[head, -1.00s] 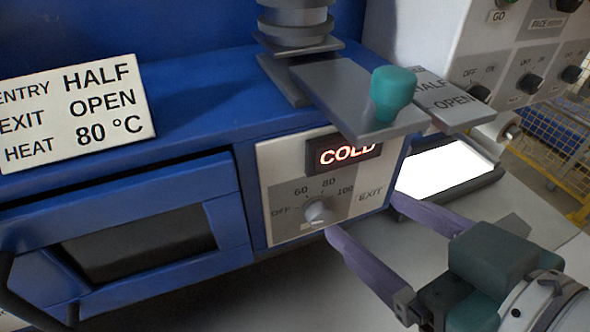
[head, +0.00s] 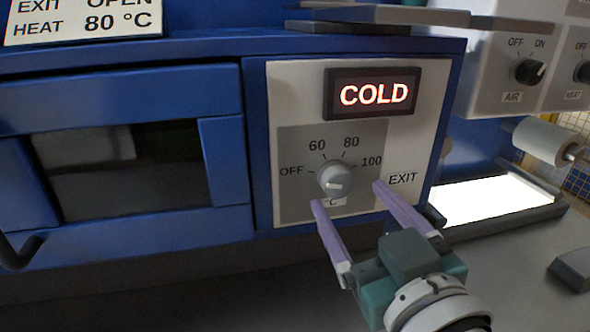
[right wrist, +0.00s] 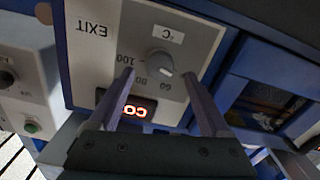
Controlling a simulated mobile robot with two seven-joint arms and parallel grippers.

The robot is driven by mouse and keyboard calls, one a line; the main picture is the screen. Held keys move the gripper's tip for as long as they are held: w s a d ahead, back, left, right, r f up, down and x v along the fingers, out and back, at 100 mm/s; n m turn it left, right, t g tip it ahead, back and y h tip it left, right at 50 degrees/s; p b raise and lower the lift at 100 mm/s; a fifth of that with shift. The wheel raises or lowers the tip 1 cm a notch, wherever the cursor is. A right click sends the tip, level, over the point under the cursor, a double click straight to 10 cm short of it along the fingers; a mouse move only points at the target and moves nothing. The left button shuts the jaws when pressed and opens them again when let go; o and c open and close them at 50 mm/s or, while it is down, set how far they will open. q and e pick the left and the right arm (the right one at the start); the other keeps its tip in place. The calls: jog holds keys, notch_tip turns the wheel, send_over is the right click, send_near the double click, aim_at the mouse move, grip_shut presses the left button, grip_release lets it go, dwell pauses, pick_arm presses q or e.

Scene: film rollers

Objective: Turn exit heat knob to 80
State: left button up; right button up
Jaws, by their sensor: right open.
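The exit heat knob (head: 335,179) is a round grey dial on a grey plate, with OFF, 60, 80 and 100 printed around it. Its light pointer mark seems to be on its lower face; the exact setting is hard to tell. The display (head: 372,93) above it reads COLD in red. My right gripper (head: 346,194) is open, its two purple fingers reaching toward the panel just below and to either side of the knob. In the right wrist view the knob (right wrist: 160,62) shows upside down between the fingers, which appear apart from it. My left gripper is not in view.
A sign (head: 82,20) reads EXIT OPEN, HEAT 80 °C. Left of the panel is a blue-framed dark window (head: 130,165). Right are a white roller (head: 543,140), a bright light panel (head: 490,200) and another control box with an AIR knob (head: 529,71).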

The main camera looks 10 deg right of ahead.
aim_at(342, 187)
jog(key=shift+w, duration=1.9)
grip_shut()
